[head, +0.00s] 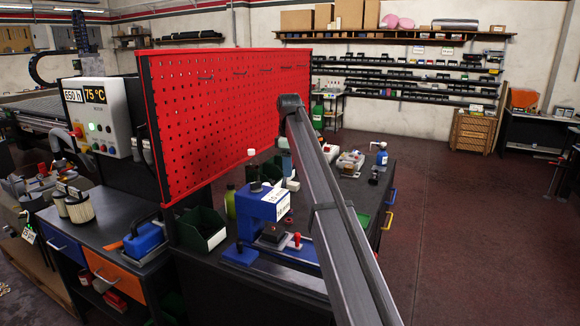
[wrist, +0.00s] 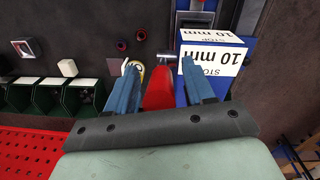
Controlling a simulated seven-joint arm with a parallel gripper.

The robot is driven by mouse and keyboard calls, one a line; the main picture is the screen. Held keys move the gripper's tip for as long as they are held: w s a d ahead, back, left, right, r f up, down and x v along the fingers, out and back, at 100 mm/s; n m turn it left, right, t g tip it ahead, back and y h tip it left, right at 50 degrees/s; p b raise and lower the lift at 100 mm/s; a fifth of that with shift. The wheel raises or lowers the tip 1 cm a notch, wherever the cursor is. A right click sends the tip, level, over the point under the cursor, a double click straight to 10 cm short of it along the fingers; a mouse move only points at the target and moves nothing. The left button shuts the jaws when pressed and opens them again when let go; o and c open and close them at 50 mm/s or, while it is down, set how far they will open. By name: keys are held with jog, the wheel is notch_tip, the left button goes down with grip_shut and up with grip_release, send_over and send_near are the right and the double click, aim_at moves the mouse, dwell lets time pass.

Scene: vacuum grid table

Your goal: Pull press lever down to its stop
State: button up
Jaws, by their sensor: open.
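The blue press (head: 262,203) stands on the bench in the head view, with a white label on it. In the wrist view the press (wrist: 208,88) is at the right of centre, with white "STOP 10 mm" labels. A red lever grip (wrist: 158,90) with a grey metal end shows between the two blue fingers of my gripper (wrist: 159,68). The fingers are open, one on each side of the red grip, with a gap visible at the left finger; I cannot tell whether the right finger touches it. I cannot make out the lever or my fingers clearly in the head view.
A red pegboard (head: 225,110) stands behind the press. Green bins (head: 203,230) sit left of the press, and they show in the wrist view (wrist: 50,96) too. Bottles and small parts crowd the bench behind. The floor (head: 450,240) at the right is clear.

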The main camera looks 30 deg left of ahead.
jog(key=shift+c, duration=0.4)
grip_shut()
dwell(0.4)
